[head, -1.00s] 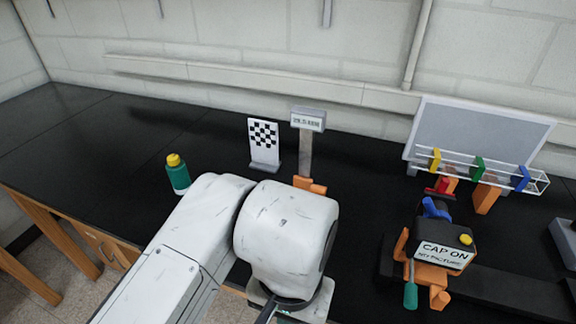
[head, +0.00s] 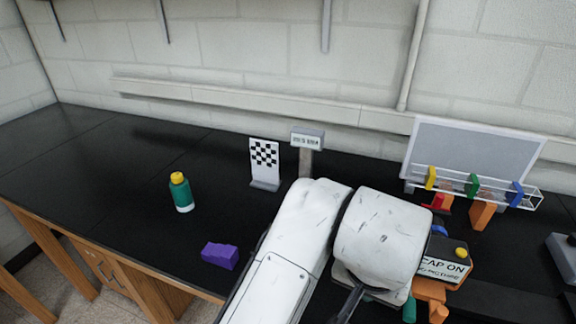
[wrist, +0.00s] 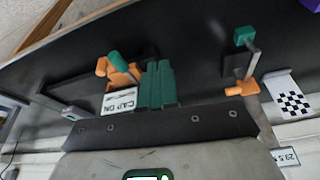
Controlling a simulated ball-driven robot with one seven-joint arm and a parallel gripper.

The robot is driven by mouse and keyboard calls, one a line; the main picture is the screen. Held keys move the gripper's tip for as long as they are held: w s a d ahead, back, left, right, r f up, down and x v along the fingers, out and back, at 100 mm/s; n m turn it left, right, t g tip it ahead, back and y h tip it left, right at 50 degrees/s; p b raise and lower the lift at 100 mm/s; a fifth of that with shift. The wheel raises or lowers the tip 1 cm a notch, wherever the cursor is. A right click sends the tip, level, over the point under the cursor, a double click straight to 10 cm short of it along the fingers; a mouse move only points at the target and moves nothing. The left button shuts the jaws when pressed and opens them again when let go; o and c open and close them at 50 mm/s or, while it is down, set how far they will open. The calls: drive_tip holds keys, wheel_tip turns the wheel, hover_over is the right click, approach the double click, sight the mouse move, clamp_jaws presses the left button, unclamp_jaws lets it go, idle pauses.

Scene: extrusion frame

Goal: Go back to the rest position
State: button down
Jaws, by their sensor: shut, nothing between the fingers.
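My gripper (wrist: 157,85) shows in the wrist view as two teal fingers pressed together with nothing between them. It is beside the orange and black stand with the "CAP ON" label (wrist: 119,103), which lies just left of the fingers in that view. In the head view my white arm covers the front middle of the bench and hides the fingers. The arm also covers the left part of the "CAP ON" stand (head: 443,266).
On the black bench stand a teal bottle with a yellow cap (head: 181,193), a purple block (head: 219,256), a checkerboard plate (head: 264,163) and a small sign on a post (head: 307,140). A wire rack with coloured clips (head: 473,188) stands at right. The bench's left side is mostly clear.

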drive_tip(key=w+d+t+h, duration=0.2)
drive_tip(key=w+d+h, duration=0.15)
drive_tip(key=d, duration=1.05)
drive_tip(key=s+d+f+n, duration=0.3)
drive_tip(key=d+f, duration=0.2)
drive_tip(key=d, duration=0.2)
drive_tip(key=s+a+f+n+g+y+b, duration=0.1)
drive_tip(key=s+a+f+g+y, duration=0.1)
drive_tip(key=s+f, duration=0.8)
drive_tip(key=s+a+f+n+g+y+b, duration=0.1)
drive_tip(key=s+a+f+g+y, duration=0.1)
drive_tip(key=s+f, duration=0.9)
drive_tip(key=shift+s+a+y, duration=0.55)
drive_tip(key=shift+s+a, duration=0.15)
drive_tip(key=shift+a, duration=0.2)
